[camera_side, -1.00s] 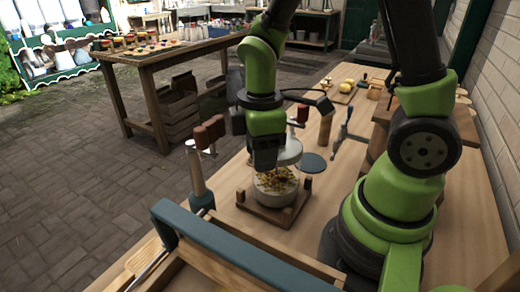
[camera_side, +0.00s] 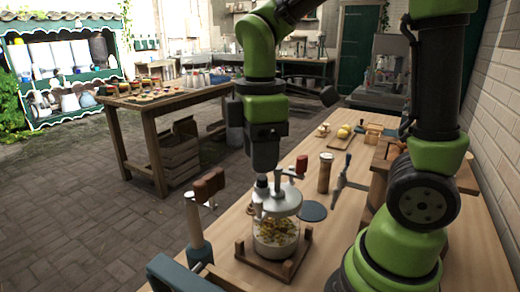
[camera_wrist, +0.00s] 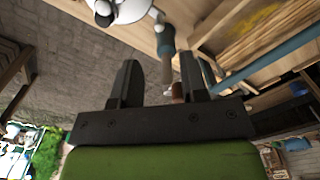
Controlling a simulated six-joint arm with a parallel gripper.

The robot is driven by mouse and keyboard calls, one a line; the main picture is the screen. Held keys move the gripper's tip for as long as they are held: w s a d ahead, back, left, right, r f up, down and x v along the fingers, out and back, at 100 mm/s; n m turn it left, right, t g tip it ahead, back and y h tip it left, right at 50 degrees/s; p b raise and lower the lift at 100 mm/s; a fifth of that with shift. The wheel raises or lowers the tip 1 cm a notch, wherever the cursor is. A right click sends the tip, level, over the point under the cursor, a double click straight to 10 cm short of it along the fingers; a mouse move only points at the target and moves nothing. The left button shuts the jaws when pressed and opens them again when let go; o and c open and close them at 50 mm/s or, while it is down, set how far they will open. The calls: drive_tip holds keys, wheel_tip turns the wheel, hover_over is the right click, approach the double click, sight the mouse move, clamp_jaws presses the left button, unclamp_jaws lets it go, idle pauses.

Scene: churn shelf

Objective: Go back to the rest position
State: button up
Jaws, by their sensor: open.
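The churn (camera_side: 275,237) is a glass jar with yellowish bits inside and a pale lid with a crank. It stands upright on a small wooden base (camera_side: 243,258) on the wooden bench. My gripper (camera_side: 264,168) hangs pointing down just above and behind the lid in the side view; whether it touches the crank top is unclear there. In the wrist view, my gripper (camera_wrist: 160,75) shows two spread dark fingers with nothing held between them. Part of the pale lid (camera_wrist: 128,10) shows at the top of that view.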

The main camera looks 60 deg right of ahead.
drive_tip(key=shift+r, duration=0.1)
drive_tip(key=s+a+r+m+t+y, duration=0.2)
drive_tip(key=s+r+m+t, duration=0.3)
drive_tip(key=m, duration=0.8)
drive_tip(key=s+t, duration=0.2)
drive_tip(key=shift+s+r, duration=0.3)
drive_tip(key=shift+r, duration=0.05)
